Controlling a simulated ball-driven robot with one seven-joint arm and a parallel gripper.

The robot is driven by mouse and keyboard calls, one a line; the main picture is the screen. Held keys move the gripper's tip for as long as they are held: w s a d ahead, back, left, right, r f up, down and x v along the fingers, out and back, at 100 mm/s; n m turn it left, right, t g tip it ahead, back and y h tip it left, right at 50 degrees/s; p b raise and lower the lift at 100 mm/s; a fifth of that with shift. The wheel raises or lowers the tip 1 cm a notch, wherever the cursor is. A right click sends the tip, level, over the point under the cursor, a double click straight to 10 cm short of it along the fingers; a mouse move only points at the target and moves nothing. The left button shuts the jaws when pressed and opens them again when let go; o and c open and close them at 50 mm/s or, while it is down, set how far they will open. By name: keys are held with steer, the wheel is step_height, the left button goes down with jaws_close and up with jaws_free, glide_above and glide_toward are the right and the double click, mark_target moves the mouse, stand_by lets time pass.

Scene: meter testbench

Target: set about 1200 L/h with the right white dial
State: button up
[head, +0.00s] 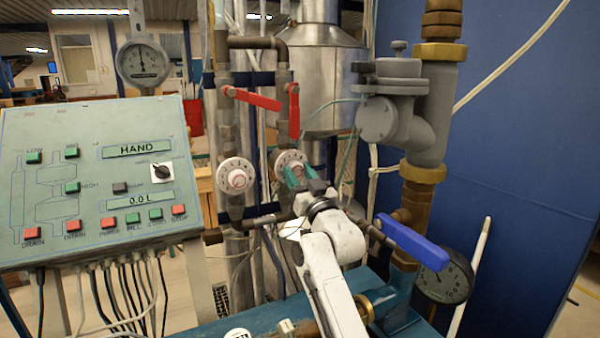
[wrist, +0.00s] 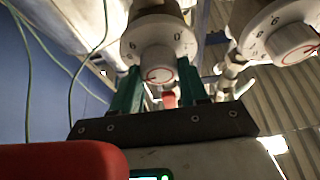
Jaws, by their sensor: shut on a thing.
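The right white dial (head: 287,159) is partly hidden behind my gripper (head: 295,177) in the head view. In the wrist view the dial (wrist: 160,38) is at the top centre, with its knob between the two teal fingers of my gripper (wrist: 158,76). My gripper is shut on that knob, one finger on each side. A red mark shows on the knob's face. The scale numbers are too small to read for a setting. The left white dial (head: 237,176) is free beside it, and it also shows at the right of the wrist view (wrist: 285,38).
A grey-green control panel (head: 90,235) stands at the left, its displays reading HAND and 0.0 L. Red lever handles (head: 252,99) sit above the dials. A blue lever (head: 412,242) and a round gauge (head: 444,277) are to the right. Thin hoses hang nearby.

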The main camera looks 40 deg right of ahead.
steer(key=shift+m+h, duration=0.4)
steer(key=shift+m, duration=0.2)
steer(key=o, duration=1.1)
steer(key=shift+c, duration=0.2)
steer(key=shift+s+a+f, duration=0.15)
steer(key=shift+s+f, duration=0.15)
steer(key=shift+s, duration=0.05)
steer(key=b+v, duration=0.2)
steer(key=v, duration=0.8)
steer(key=shift+r+b, duration=0.3)
